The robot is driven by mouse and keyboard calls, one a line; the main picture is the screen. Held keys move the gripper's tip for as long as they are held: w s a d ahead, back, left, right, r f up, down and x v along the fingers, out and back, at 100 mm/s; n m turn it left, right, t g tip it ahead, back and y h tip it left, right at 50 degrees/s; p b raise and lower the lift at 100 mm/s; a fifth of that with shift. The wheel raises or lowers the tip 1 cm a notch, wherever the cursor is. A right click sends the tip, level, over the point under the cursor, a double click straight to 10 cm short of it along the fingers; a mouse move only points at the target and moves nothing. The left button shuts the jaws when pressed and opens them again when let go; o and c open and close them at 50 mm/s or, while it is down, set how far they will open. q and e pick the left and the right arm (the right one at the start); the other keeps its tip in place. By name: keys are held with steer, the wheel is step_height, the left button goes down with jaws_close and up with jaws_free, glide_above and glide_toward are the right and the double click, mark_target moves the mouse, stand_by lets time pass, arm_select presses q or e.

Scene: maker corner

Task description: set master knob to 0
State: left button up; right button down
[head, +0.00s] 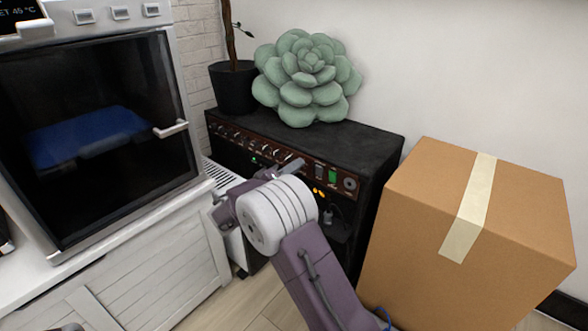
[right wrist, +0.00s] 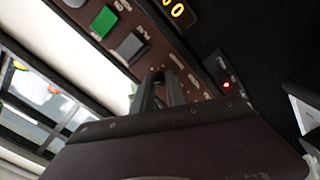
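The black amplifier (head: 300,139) stands against the wall, with a row of small knobs (head: 243,139) along its brown front panel. I cannot read which knob is the master knob. My right gripper (head: 290,166) is in front of the panel, and its arm hides part of the front. In the right wrist view, the two dark fingers (right wrist: 161,90) are close together at the panel (right wrist: 185,62), near small labels. Whether they hold a knob is hidden. A green switch (right wrist: 104,22) and a grey switch (right wrist: 128,46) sit beside them.
A cardboard box (head: 420,210) stands close to the amplifier's right. A white cabinet (head: 150,270) with a dark-doored machine (head: 90,190) is on the left. A green succulent cushion (head: 308,80) and a plant pot (head: 233,88) sit on the amplifier.

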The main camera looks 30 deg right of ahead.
steer(key=n+p, duration=2.6)
steer(key=n, duration=0.9)
steer(key=shift+n, duration=0.4)
stand_by(0.5)
steer(key=c, duration=1.3)
jaws_free()
steer(key=shift+c, duration=0.2)
